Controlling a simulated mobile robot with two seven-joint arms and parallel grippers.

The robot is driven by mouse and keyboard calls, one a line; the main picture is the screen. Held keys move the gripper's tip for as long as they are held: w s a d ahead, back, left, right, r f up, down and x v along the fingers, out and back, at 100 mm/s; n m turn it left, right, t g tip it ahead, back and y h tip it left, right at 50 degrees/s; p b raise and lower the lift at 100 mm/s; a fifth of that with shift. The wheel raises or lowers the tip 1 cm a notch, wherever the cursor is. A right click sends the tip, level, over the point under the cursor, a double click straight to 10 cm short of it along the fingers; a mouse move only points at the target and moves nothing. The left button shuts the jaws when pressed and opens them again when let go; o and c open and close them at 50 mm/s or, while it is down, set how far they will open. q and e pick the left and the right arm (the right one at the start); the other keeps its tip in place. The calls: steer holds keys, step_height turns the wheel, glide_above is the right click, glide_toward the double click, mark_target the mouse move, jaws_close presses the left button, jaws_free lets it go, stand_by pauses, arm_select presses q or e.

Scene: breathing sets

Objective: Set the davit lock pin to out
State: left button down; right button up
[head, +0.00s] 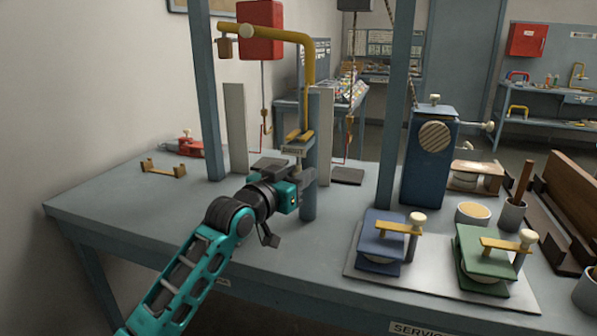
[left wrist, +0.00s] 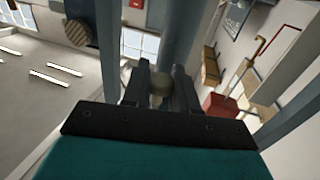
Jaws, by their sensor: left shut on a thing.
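The davit (head: 311,75) is a yellow bent arm on a blue-grey post (head: 309,205), standing on the bench left of the middle. A collar with a small label (head: 294,150) sits where the yellow arm meets the post. My left gripper (head: 303,174) is at the post just below this collar. In the left wrist view its fingers (left wrist: 160,88) are shut on a pale round knob (left wrist: 158,78), which looks like the lock pin's head. In the head view the gripper hides the knob. How far the pin is in or out cannot be told. My right gripper is not in view.
A grey frame upright (head: 206,95) and a pale upright plate (head: 236,128) stand left of the davit. A tall blue box (head: 427,175) stands to the right. Blue (head: 379,247) and green (head: 487,262) clamp blocks sit front right. The bench's left front is clear.

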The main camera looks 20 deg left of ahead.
arm_select(q)
steer(key=shift+f, duration=0.65)
steer(key=c, duration=0.9)
jaws_free()
steer(key=shift+s, duration=0.1)
steer(key=v, duration=1.2)
steer(key=shift+s+a+p, duration=0.15)
steer(key=shift+s+p, duration=0.15)
